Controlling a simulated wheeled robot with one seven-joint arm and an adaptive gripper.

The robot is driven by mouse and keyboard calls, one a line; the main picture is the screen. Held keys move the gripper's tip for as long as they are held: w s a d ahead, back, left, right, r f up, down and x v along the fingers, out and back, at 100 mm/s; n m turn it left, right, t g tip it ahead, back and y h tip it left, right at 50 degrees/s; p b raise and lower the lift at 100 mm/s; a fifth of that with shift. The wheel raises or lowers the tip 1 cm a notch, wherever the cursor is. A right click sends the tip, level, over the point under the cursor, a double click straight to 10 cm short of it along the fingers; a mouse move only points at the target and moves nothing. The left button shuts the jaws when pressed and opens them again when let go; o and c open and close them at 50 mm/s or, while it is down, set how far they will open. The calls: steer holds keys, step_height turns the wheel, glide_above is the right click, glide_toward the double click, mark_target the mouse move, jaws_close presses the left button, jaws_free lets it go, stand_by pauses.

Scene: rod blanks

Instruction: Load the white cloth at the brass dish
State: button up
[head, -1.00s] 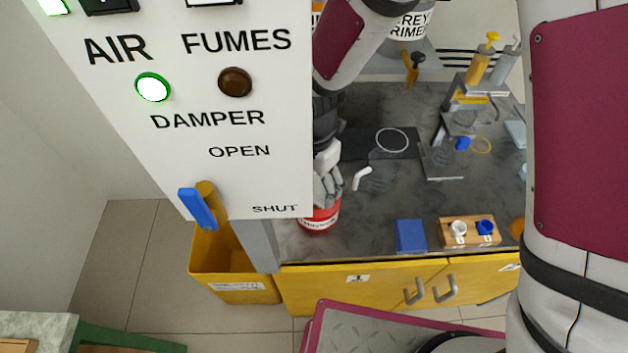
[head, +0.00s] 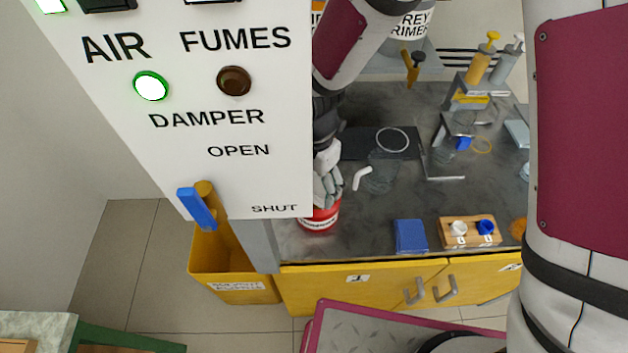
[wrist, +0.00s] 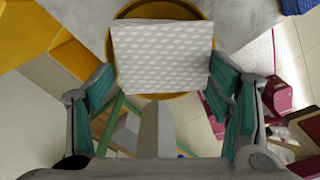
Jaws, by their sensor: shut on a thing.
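The white cloth (wrist: 162,55) shows in the wrist view as a pale, finely patterned square between the fingers of my gripper (wrist: 163,80). My gripper is shut on it, with teal finger pads at its left and right sides. Behind the cloth, the golden rim of the round brass dish (wrist: 158,9) shows along the top and lower edge; the cloth hides its middle. I cannot tell whether cloth and dish touch. The cloth cannot be made out there.
The white control panel (head: 228,175) stands close on the left with a blue-tipped lever (head: 197,208). A yellow bin (head: 235,262) is below it. On the grey bench are a blue block (head: 410,236), a wooden cup holder (head: 470,240) and a white bent piece (head: 362,177).

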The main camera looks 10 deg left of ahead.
mark_target(315, 185)
steer(key=shift+r+p, duration=1.45)
steer(key=shift+r, duration=2.05)
steer(key=shift+w+d, duration=0.1)
